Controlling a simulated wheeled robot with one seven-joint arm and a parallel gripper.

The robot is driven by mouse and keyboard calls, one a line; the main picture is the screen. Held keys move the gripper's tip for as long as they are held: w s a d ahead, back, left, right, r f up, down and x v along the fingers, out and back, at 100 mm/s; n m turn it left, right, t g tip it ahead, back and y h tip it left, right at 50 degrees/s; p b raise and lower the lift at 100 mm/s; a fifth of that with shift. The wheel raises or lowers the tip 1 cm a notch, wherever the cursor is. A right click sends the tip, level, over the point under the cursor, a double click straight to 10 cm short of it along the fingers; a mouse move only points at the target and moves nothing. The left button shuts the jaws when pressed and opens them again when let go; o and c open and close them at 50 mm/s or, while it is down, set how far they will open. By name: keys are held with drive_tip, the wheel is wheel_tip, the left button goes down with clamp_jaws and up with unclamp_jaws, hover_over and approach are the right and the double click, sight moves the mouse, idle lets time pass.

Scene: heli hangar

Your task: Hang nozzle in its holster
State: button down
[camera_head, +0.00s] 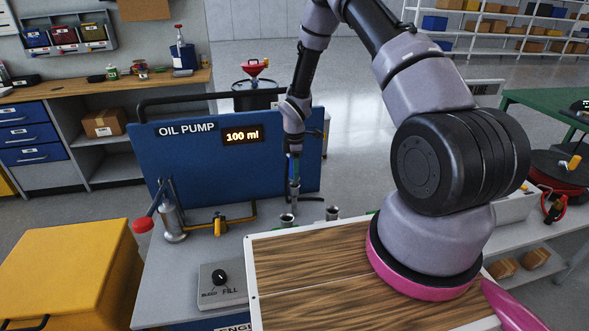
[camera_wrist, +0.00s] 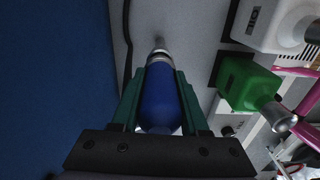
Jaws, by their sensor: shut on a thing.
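My gripper (camera_wrist: 161,76) has green fingers shut on the nozzle (camera_wrist: 159,98), a blue grip with a metal tip. In the wrist view the nozzle points away from me over the grey bench top, with a black hose or cable to its left. In the head view my gripper (camera_head: 293,160) is in front of the blue pump panel, with the nozzle below it, partly hidden.
The blue OIL PUMP panel (camera_head: 195,160), reading 100 ml, stands close behind my gripper. A wooden-topped tray (camera_head: 300,265) is in front.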

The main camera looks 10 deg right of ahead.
drive_tip(key=shift+f, duration=0.9)
unclamp_jaws()
drive_tip(key=shift+r, duration=5.45)
